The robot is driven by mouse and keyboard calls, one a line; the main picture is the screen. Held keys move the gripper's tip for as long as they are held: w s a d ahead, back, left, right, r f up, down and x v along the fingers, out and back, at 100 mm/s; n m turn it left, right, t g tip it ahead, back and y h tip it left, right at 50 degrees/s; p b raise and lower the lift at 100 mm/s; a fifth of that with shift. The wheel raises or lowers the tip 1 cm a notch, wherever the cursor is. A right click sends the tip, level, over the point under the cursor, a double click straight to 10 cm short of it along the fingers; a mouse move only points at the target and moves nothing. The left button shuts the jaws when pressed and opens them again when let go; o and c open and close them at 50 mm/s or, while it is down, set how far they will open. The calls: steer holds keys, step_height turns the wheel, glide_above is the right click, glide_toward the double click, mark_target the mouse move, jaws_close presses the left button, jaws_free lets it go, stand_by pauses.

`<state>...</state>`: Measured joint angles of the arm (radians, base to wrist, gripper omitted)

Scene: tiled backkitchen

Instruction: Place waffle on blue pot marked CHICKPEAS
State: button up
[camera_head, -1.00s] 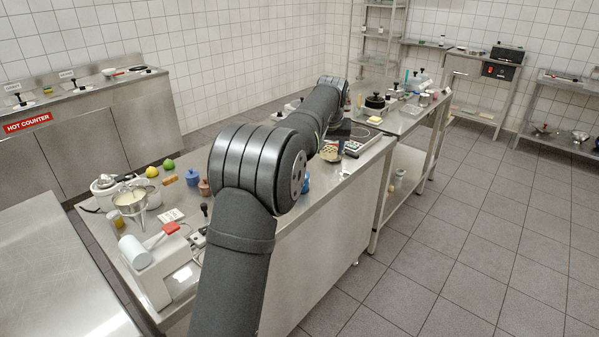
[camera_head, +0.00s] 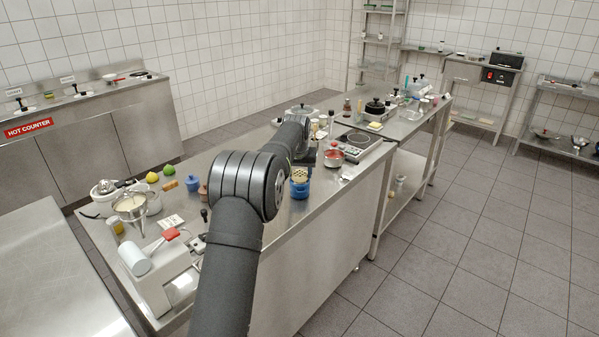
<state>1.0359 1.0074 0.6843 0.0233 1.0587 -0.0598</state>
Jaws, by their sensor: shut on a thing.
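The waffle (camera_head: 299,175) is a small round tan piece with a grid pattern. It is at the mouth of a blue pot (camera_head: 299,190) near the front edge of the steel counter; I cannot tell whether it touches the rim. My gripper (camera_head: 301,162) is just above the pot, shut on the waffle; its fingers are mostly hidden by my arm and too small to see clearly. Another small blue pot (camera_head: 192,184) stands left of my arm. No label is readable on either blue pot.
A red-topped pan (camera_head: 334,158) stands right of the waffle, before a hot plate (camera_head: 358,141). A brown pot (camera_head: 203,192), lime (camera_head: 169,170) and lemon (camera_head: 152,177) are left of my arm. The counter's front edge is close to the blue pot.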

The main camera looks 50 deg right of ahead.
steer(key=shift+f, duration=0.15)
steer(key=o, duration=1)
steer(key=v, duration=1.2)
